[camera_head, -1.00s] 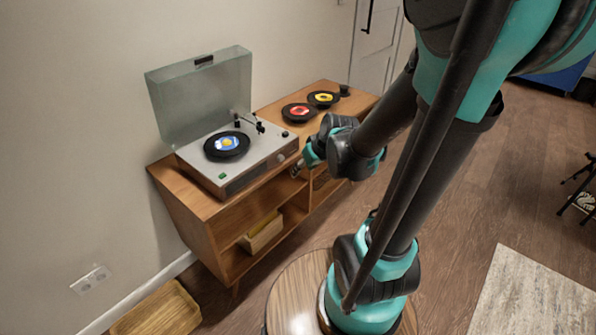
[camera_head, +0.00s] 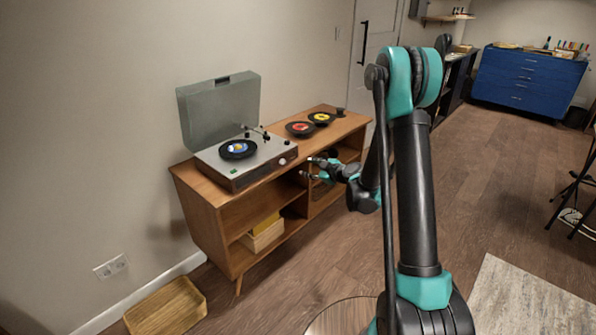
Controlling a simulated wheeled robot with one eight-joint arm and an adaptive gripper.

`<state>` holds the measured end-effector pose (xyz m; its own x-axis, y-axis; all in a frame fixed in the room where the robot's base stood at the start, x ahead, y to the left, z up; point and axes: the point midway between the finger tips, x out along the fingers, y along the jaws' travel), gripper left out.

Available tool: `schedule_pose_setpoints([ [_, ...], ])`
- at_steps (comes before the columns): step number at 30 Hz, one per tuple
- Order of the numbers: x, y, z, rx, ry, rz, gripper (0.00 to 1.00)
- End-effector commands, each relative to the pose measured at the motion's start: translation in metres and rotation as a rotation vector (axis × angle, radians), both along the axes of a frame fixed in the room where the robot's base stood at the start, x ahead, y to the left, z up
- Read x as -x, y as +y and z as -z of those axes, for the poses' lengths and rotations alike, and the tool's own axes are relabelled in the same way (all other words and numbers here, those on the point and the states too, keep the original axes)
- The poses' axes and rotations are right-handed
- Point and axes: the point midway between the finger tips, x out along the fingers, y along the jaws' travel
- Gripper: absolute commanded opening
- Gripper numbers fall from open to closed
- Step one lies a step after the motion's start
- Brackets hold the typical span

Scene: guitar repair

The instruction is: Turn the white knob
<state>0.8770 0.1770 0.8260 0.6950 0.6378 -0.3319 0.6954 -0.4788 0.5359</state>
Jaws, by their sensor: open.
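A record player (camera_head: 246,158) with its clear lid raised stands on the wooden cabinet, with a black record (camera_head: 238,149) with a blue label on its platter. A small pale knob (camera_head: 283,161) is on the player's front face, near its right end. My gripper (camera_head: 307,168) is open and empty in front of the cabinet. Its fingers point left, a little to the right of the knob and apart from it in the picture. How far it stands from the knob in depth is hard to tell.
The wooden cabinet (camera_head: 205,189) has open shelves with a yellow-topped box (camera_head: 262,236) inside. Two records (camera_head: 300,129) and a small dark object (camera_head: 340,112) lie on its right part. A wooden tray (camera_head: 166,306) is on the floor.

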Motion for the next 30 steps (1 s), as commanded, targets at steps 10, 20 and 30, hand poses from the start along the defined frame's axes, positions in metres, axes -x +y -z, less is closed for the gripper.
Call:
schedule_pose_setpoints([
  [10, -0.022, 0.019, 0.012, 0.005, -0.025, -0.008, 0.44],
  [20, -0.068, 0.061, 0.032, 0.004, -0.024, -0.008, 0.44],
  [30, -0.11, 0.1, 0.052, 0.005, -0.024, -0.007, 0.44],
])
